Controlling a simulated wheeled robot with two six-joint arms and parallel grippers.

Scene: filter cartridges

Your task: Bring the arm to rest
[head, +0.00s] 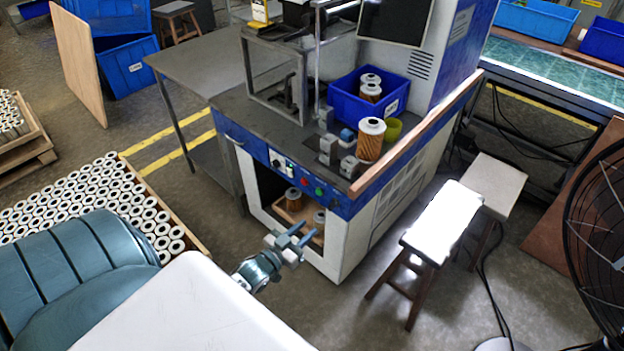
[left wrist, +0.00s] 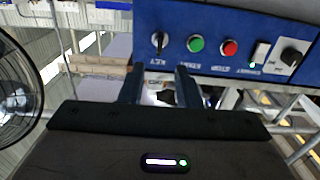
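My left gripper (head: 305,232) is in front of the machine bench, low beside its open lower compartment. Its two blue fingers are apart with nothing between them. In the left wrist view the gripper (left wrist: 159,78) also shows spread, empty fingers in front of the blue control panel (left wrist: 228,32). I cannot tell the exact gap to the bench. An orange filter cartridge (head: 370,142) stands upright on the bench top. Other cartridges stand in a blue bin (head: 344,99) and in the lower compartment (head: 293,200). My right gripper is not in view.
The machine bench (head: 340,243) with a wooden edge rail (head: 420,137) is close to my left gripper. A stool (head: 438,222) and a black fan (head: 600,230) stand to the right. A pallet of many cartridges (head: 90,205) lies at the left. Floor is free between bench and stool.

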